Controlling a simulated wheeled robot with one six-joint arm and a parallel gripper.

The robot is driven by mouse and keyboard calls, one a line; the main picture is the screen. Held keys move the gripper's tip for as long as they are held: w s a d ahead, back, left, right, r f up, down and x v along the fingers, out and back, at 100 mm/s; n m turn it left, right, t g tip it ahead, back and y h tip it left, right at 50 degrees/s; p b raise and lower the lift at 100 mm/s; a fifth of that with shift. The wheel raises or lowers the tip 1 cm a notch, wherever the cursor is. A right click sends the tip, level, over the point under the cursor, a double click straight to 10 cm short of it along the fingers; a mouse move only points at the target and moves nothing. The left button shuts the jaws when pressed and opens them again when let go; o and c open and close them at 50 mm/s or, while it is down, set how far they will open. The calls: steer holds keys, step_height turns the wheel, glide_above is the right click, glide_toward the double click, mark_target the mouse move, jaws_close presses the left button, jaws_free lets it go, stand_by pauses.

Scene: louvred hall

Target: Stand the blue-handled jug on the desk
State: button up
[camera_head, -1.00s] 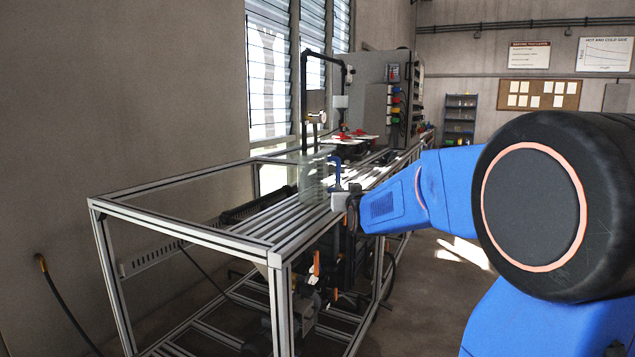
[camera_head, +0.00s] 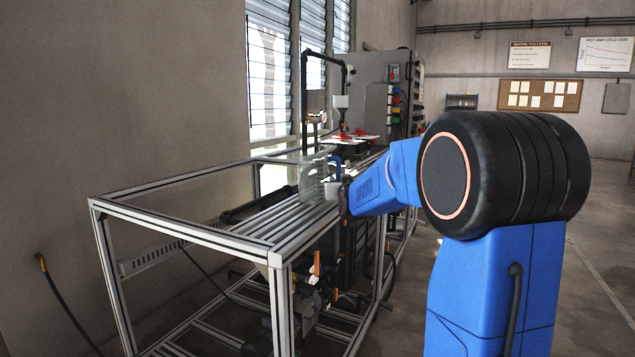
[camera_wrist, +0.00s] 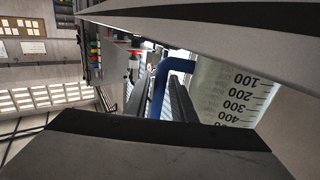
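The clear jug (camera_head: 313,181) with a blue handle (camera_head: 335,163) is upright at the aluminium-framed bench (camera_head: 290,215), above its slatted top. Whether it touches the slats is hard to tell. In the wrist view the jug (camera_wrist: 225,88) appears upside down, with dark volume marks and its blue handle (camera_wrist: 159,85). My gripper (camera_head: 336,191) is at the handle side of the jug. In the wrist view my gripper (camera_wrist: 165,95) shows two fingers apart, with the handle in the gap and space around it. The lower picture finger hides part of the handle. I cannot identify a separate desk.
A black pipe frame (camera_head: 304,95) and a grey control cabinet (camera_head: 376,92) with coloured knobs stand farther along the bench. Red-and-white items (camera_head: 350,137) lie before the cabinet. The louvred window wall is on the left. Open floor (camera_head: 595,220) lies on the right.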

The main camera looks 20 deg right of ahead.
steer(key=shift+w, duration=0.15)
steer(key=shift+c, duration=0.2)
jaws_close()
steer(key=shift+r, duration=0.1)
